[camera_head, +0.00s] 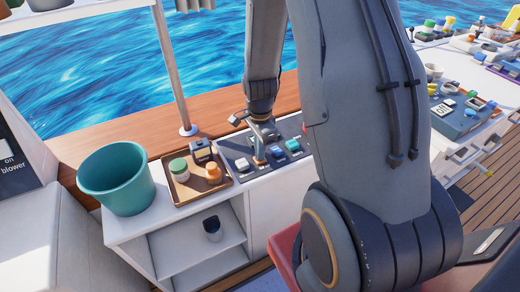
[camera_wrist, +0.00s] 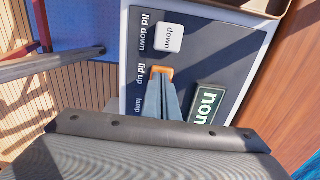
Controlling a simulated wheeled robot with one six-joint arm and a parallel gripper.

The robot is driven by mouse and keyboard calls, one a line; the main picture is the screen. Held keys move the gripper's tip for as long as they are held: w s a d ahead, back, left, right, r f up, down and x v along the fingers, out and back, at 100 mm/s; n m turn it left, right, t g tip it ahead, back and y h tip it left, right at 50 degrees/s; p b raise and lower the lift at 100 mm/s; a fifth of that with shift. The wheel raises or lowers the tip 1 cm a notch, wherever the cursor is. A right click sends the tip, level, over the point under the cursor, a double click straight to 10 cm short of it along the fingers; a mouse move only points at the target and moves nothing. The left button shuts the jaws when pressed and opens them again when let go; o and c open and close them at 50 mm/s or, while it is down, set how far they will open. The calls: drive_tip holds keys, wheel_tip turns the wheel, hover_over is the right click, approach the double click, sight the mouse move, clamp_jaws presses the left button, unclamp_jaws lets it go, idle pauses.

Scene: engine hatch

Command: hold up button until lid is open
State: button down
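A dark control panel (camera_head: 238,151) lies on the white counter, and it fills the middle of the wrist view (camera_wrist: 190,60). The up button is orange (camera_wrist: 162,71), beside the label "lid up". The white down button (camera_wrist: 170,38) sits above it, beside "lid down". My gripper (camera_wrist: 163,80) points down at the orange button, its blue-grey fingers together with nothing visible between them. The tips overlap the button's lower part and seem to touch it; how far it is pressed I cannot tell. The gripper also shows over the panel in the head view (camera_head: 260,158). I cannot make out the lid.
A brown tray (camera_head: 181,199) with small jars and a box stands left of the panel. A teal bucket (camera_head: 118,180) is farther left, near a metal post (camera_head: 172,70). A dark green block (camera_wrist: 208,101) with white letters is right of my fingers. Cluttered counters lie right.

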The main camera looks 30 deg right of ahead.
wheel_tip(320, 180, up, 14)
drive_tip(key=p, duration=0.1)
idle(0.6)
drive_tip(key=shift+p, duration=0.3)
drive_tip(key=s+a+r+n, duration=0.2)
drive_tip(key=s+a+n, duration=0.2)
drive_tip(key=n, duration=0.5)
drive_tip(key=s+a+r+n+t, duration=0.1)
drive_tip(key=s+a+r+n, duration=0.1)
drive_tip(key=s+a+n, duration=0.3)
drive_tip(key=s+n, duration=0.1)
drive_tip(key=n, duration=0.3)
drive_tip(key=shift+s+a, duration=0.2)
drive_tip(key=shift+a, duration=0.1)
idle(0.5)
